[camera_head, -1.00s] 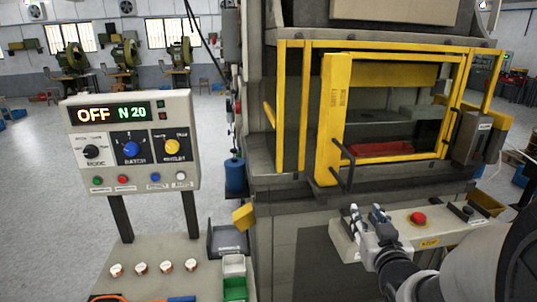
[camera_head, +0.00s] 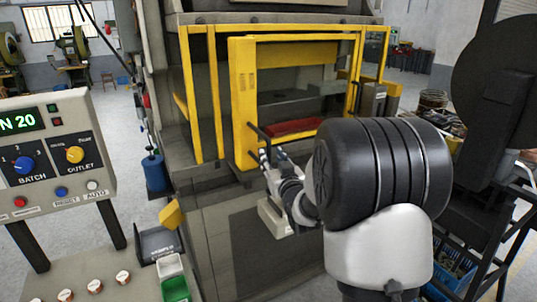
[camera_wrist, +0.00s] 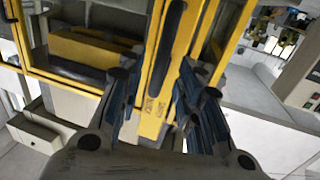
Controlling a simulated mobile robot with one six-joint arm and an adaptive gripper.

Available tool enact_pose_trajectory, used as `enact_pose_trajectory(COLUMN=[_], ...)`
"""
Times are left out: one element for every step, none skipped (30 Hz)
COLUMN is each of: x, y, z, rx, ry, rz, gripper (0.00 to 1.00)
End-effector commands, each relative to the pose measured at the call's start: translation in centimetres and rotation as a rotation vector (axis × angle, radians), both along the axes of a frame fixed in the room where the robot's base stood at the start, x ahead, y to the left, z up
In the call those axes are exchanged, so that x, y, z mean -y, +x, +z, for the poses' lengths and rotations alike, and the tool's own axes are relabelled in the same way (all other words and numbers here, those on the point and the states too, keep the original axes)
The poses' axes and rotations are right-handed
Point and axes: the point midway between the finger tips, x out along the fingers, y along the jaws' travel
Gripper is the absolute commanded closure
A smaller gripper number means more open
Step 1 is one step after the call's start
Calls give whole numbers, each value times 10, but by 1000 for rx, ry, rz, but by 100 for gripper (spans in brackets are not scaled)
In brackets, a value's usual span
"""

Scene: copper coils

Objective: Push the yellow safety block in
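The yellow safety block (camera_head: 243,88) appears to be the tall upright yellow piece with dark lettering at the left front of the press opening. A black bar handle (camera_head: 258,131) shows at its lower part. In the wrist view the lettered yellow piece (camera_wrist: 153,108) runs up between my fingers. My gripper (camera_head: 267,158) is close in front of its lower end. In the wrist view my gripper (camera_wrist: 160,95) has its two dark fingers apart, with nothing clearly held between them. I cannot tell whether a finger touches the yellow piece.
A yellow guard frame (camera_head: 216,95) surrounds the press opening, with a red part (camera_head: 293,127) inside. A control panel (camera_head: 50,160) stands at the left. A green bin (camera_head: 176,289) is at the lower left. Dark racks crowd the right side.

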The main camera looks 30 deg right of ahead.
Motion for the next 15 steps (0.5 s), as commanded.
enact_pose_trajectory(x=[1,2,3,4,4,5,5,5,5,6,6,6,6,6,6], y=[10,14,20,23,27,30,33,35,37,38,38,39,39,39,39], z=[-1,-1,0,0,-1,-1,0,0,0,0,0,0,0,0,0], rx=[0,0,1,0,-1,-1,0,1,0,0,-1,-1,-1,-1,-1], ry=[0,1,0,0,0,0,0,0,0,0,0,0,0,0,0], rz=[0,0,0,0,0,1,1,1,1,1,0,0,0,0,0], gripper=[67,67,67,67,67,67,67,67,67,67,67,67,67,67,67])
